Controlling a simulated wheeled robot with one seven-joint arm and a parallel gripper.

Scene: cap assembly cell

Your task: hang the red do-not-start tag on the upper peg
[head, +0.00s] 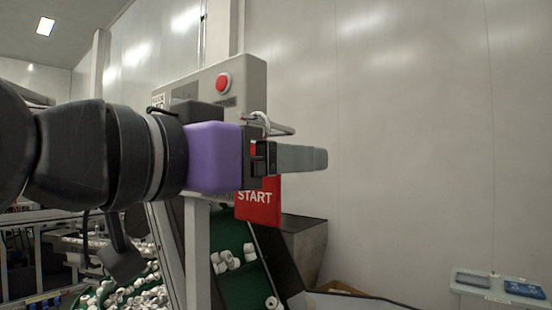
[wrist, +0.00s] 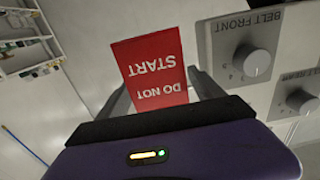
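The red tag (head: 258,204) hangs just below my gripper (head: 318,160) in the head view; only the word START is readable there. In the wrist view the tag (wrist: 152,70) reads DO NOT START upside down. It sits between the two grey fingers of my gripper (wrist: 160,85) and covers their tips. I cannot see whether the fingers grip it. A pale looped cord (head: 260,120) shows just above my gripper. Beside it a thin grey rod (head: 284,129), perhaps a peg, sticks out to the right. What bears the tag's weight is hidden.
A control panel (head: 246,77) with a red button (head: 223,83) stands behind my gripper. The wrist view shows its knobs (wrist: 252,59) close on the right. Below are a green belt (head: 236,285) and white caps (head: 228,262).

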